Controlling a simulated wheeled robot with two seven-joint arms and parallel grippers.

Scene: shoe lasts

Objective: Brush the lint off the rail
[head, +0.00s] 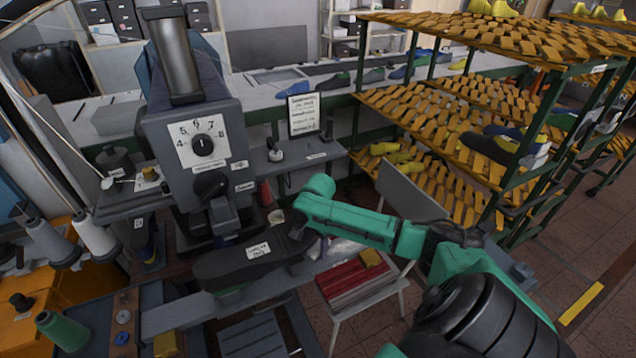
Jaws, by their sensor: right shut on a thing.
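My right gripper (298,232) is at the end of the green arm that comes in from the lower right. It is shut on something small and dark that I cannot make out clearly. It is at the right end of a long dark padded piece (225,268) with a white label, in front of the grey machine (205,150). I cannot tell whether it touches that piece. Which part is the rail is not clear, and no lint is large enough to see. A small pale thing (276,216) is just behind the gripper. My left gripper is not in view.
A stool (397,300) with red sheets is below my right arm. A green-framed rack (527,180) with orange slats and shoe lasts stands at the right. Thread spools (95,235) stand at the left. A workbench (345,98) runs behind the machine.

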